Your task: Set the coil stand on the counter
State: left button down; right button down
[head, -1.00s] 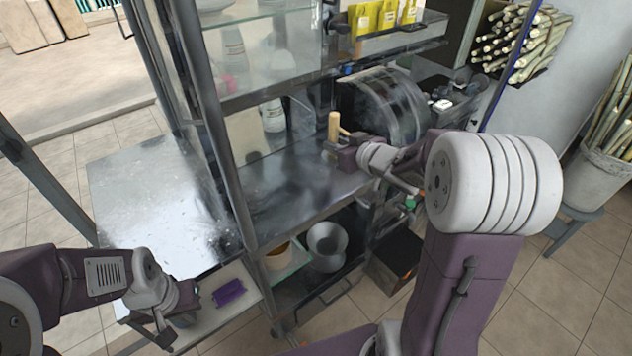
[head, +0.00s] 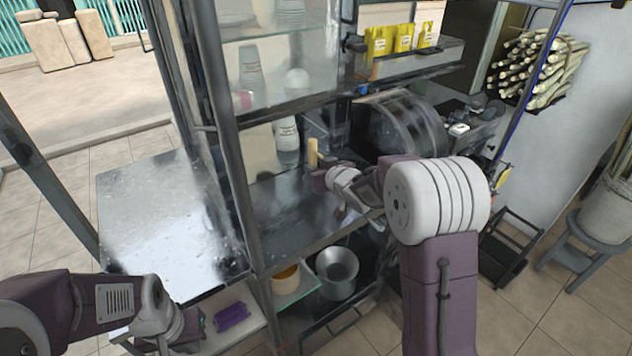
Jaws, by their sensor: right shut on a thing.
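My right gripper (head: 319,179) is over the steel counter (head: 290,212) inside the cart frame. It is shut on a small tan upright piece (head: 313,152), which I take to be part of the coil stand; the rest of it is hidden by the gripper. I cannot tell whether the held thing touches the counter. My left gripper (head: 188,338) is low at the left, beside a purple block (head: 231,315) on a low pale shelf. Its fingers are too small and covered to tell open from shut.
A dark drum-shaped press housing (head: 400,125) stands right of the counter. A glass shelf (head: 275,102) and cart post (head: 222,130) bound it. A shiny side table (head: 160,225) is bare. A metal pot (head: 337,270) sits below. A white bottle (head: 287,138) stands behind the counter.

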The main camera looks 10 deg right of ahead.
notch_tip(320, 180, down, 4)
jog(key=shift+w+r+b, duration=0.1)
jog(key=shift+w+b, duration=0.05)
jog(key=shift+b, duration=0.3)
jog(key=c, duration=1.2)
grip_release()
jog(key=shift+f, duration=0.2)
jog(key=shift+c, duration=0.2)
jog(key=shift+s, duration=0.2)
